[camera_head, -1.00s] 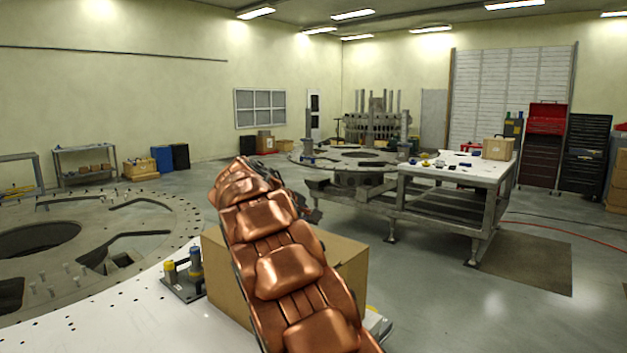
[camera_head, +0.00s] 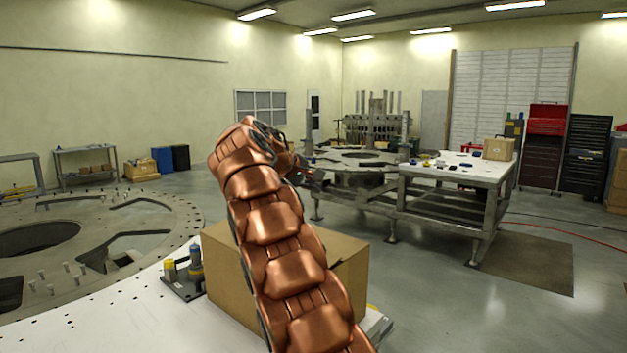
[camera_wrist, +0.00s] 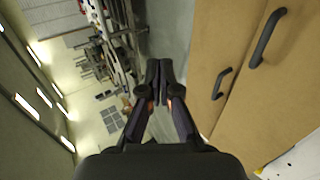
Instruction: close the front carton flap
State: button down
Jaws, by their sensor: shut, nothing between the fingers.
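The brown carton (camera_head: 222,275) stands on the white perforated table, partly hidden behind my copper arm in the head view. In the wrist view the carton (camera_wrist: 285,105) fills the right side. Two brown panels meet along a slanting line there, and two black handles (camera_wrist: 268,37) (camera_wrist: 222,83) stand on them. I cannot tell which panel is the front flap or how far it is folded. My gripper (camera_wrist: 158,68) is shut and empty, left of the carton and apart from the handles in the wrist view.
A small fixture with yellow and blue caps (camera_head: 183,272) stands left of the carton on the white table (camera_head: 110,320). A large grey turret plate (camera_head: 150,215) lies at the left. A workbench (camera_head: 460,172) stands behind to the right, with open floor between.

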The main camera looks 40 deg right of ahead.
jog(key=shift+d+r, duration=0.1)
jog(key=shift+r, duration=0.7)
jog(key=shift+s, duration=0.1)
